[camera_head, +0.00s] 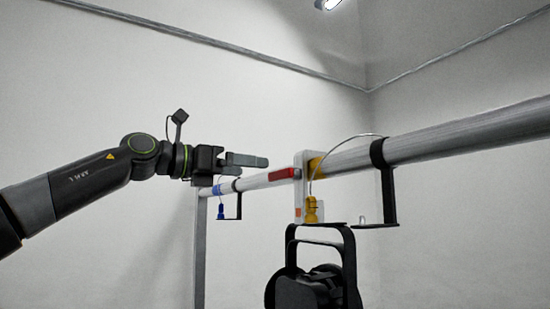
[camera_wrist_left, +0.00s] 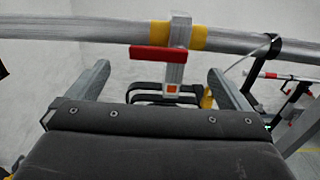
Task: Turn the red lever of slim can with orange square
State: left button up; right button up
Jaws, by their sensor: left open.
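The red lever (camera_head: 284,174) sticks out to the left from a pale clamp on the metal pipe. In the left wrist view the red lever (camera_wrist_left: 163,54) lies level across the clamp stem. An orange square (camera_head: 298,212) marks the stem below it, and the orange square (camera_wrist_left: 172,88) also shows in the wrist view. The black can (camera_head: 310,288) hangs beneath in a black yoke, cut off by the bottom edge. My left gripper (camera_head: 266,160) is open, left of the lever and apart from it. In the wrist view its fingers (camera_wrist_left: 158,68) stand wide on either side of the lever.
The metal pipe (camera_head: 460,135) runs across behind the clamp, with yellow on it there. A black bracket (camera_head: 388,190) hangs at right, and a blue connector (camera_head: 221,210) hangs at left. A thin cable and yellow connector (camera_head: 311,210) sit close beside the clamp.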

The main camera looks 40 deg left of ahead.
aim_at(283, 175)
pick_arm(q)
jog(key=p+x, duration=0.6)
jog(key=x, duration=0.2)
jog(key=shift+p, duration=0.35)
jog(key=shift+a, duration=0.1)
jog(key=shift+c, duration=0.4)
jog(key=c, duration=1.2)
